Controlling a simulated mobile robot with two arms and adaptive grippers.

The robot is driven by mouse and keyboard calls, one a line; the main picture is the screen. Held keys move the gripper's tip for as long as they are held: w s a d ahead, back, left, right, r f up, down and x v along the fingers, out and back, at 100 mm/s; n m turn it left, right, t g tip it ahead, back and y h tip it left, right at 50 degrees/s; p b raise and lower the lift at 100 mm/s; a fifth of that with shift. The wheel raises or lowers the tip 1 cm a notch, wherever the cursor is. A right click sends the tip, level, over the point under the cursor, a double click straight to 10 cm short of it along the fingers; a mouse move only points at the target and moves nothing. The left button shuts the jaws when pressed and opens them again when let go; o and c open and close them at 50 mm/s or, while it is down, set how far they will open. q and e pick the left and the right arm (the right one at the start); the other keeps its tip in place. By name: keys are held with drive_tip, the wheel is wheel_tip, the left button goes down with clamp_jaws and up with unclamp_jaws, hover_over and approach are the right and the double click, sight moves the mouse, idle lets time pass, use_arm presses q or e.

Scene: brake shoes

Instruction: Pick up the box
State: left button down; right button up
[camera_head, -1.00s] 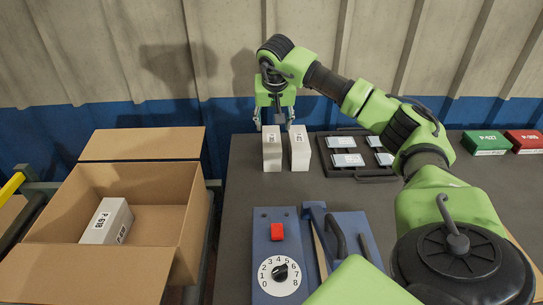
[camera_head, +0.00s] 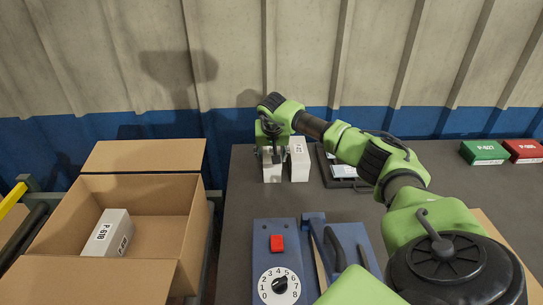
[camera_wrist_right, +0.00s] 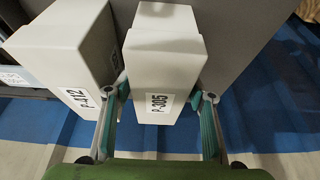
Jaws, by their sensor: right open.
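Two white boxes stand upright side by side on the dark table. The left box (camera_head: 272,172) is partly hidden by my right gripper (camera_head: 272,155). The right box (camera_head: 299,160) stands just beside it. In the right wrist view, a white box labelled P-305 (camera_wrist_right: 165,55) sits between the open fingers of my right gripper (camera_wrist_right: 160,108), one finger on each side. I cannot tell whether the fingers touch it. The box labelled P-412 (camera_wrist_right: 70,50) is next to it. My left gripper is not in view.
An open cardboard box (camera_head: 160,195) at the left holds a white box labelled P-618 (camera_head: 108,235). A blue panel (camera_head: 262,240) with a red button and dial is at the front. A dark tray (camera_head: 340,170) lies right of the boxes. Green (camera_head: 484,152) and red (camera_head: 524,150) boxes are far right.

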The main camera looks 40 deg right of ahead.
drive_tip(key=shift+w+d+f, duration=0.15)
drive_tip(key=shift+f, duration=0.4)
drive_tip(key=c, duration=1.2)
drive_tip(key=shift+r, duration=0.1)
drive_tip(key=shift+c, duration=0.3)
